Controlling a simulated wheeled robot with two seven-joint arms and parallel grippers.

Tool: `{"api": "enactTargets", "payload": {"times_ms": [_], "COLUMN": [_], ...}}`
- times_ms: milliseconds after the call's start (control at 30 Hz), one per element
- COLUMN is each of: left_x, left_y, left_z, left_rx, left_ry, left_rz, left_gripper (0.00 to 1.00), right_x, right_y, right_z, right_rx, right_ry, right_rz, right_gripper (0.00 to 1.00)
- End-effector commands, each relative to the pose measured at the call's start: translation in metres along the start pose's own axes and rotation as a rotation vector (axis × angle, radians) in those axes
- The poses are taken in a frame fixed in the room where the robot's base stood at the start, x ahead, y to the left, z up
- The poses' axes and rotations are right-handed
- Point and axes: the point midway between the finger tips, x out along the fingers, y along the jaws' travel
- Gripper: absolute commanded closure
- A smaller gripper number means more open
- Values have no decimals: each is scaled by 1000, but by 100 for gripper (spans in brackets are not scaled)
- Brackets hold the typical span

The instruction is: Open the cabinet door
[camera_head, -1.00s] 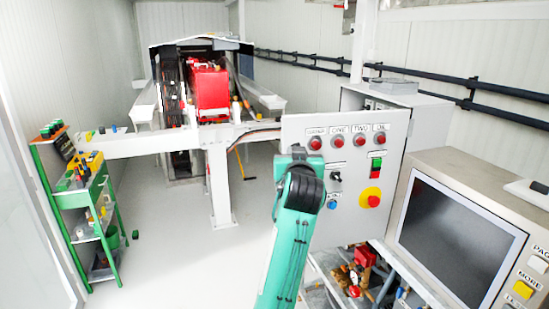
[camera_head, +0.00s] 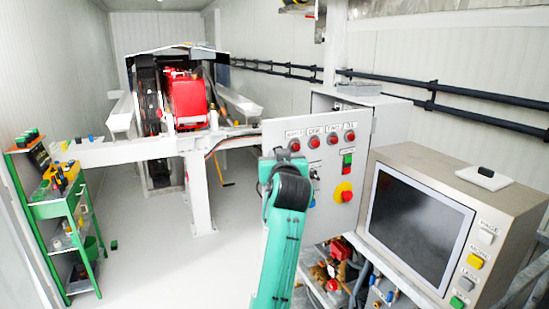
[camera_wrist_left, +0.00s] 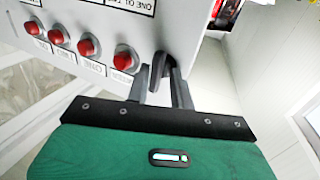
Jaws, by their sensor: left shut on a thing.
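The cabinet door (camera_head: 330,170) is a light grey panel with red buttons, a green-and-red switch and a red knob on yellow. In the head view it stands partly swung out from the cabinet (camera_head: 398,125), its left edge away from the body. My teal left arm covers the door's lower left, hiding the fingers there. In the left wrist view, my left gripper (camera_wrist_left: 165,85) is shut on the dark door handle (camera_wrist_left: 163,62), next to the row of red buttons on the door face (camera_wrist_left: 95,20). My right gripper is out of view.
A monitor console (camera_head: 430,215) stands close right of the cabinet. Pipes and valves (camera_head: 330,265) sit below the door. A green tool cart (camera_head: 60,215) is at the left, and a white beam (camera_head: 120,152) lies behind.

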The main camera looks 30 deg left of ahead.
Motion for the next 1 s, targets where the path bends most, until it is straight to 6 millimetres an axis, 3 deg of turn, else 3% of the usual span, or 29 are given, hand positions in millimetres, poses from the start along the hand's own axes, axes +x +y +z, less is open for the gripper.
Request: {"api": "enactTargets", "payload": {"times_ms": [100, 133, 200, 533, 1000], "left_x": [-2, -2, -2, -2, -1], "left_y": [8, 8, 7, 5, 4], "left_z": [-5, -5, -5, -2, 0], "left_rx": [-4, -4, -3, -1, 0], "left_ry": [10, 10, 9, 6, 1], "left_rz": [18, 18, 17, 13, 9], "left_gripper": [100, 71, 59, 59, 59], "right_x": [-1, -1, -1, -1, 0], "right_y": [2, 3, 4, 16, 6], "right_z": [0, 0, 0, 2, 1], "right_rx": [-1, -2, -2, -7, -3], "right_ry": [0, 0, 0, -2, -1], "right_rz": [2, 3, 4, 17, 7], "right_gripper": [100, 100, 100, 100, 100]}}
